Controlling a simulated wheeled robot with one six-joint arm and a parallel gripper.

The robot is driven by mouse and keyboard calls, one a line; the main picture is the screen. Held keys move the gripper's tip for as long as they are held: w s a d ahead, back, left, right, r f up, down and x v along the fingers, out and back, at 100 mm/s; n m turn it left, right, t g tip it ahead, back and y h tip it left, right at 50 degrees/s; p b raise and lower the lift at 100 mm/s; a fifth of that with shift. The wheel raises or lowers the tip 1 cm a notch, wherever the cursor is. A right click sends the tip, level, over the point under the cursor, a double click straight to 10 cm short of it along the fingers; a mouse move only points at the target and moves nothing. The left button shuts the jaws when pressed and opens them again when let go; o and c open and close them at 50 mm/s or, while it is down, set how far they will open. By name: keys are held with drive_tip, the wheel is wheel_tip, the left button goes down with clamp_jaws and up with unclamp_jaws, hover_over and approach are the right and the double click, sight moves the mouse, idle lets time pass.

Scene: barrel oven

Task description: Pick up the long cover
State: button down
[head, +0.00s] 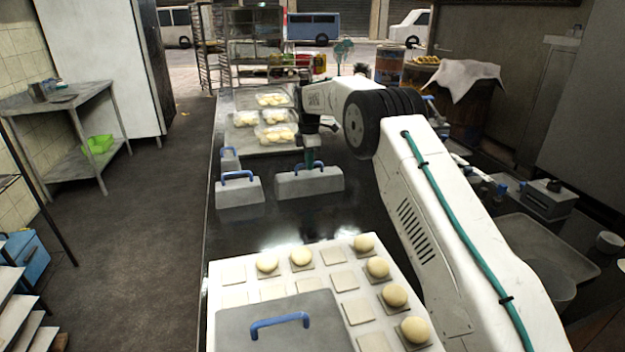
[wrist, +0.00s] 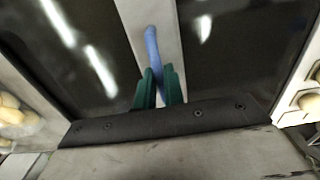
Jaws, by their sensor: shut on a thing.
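The long cover (head: 309,185) is a grey, wedge-sided box with a blue handle on top, over the dark counter. My gripper (head: 309,160) comes down on it from above, with its green fingers at the handle. In the wrist view my gripper (wrist: 159,88) is shut on the blue handle (wrist: 152,45), one green finger on each side. The cover's narrow light top (wrist: 170,30) runs below the handle there. I cannot tell whether the cover touches the counter or is slightly raised.
Left of it stand a shorter grey cover (head: 240,192) and a small one (head: 229,160). In front, a white board (head: 225,275) holds dough balls and a flat grey cover (head: 285,325). Clear trays of dough (head: 272,118) lie behind. Dark counter (head: 290,225) is bare between.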

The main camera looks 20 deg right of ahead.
wheel_tip(320, 180, up, 12)
idle(1.0)
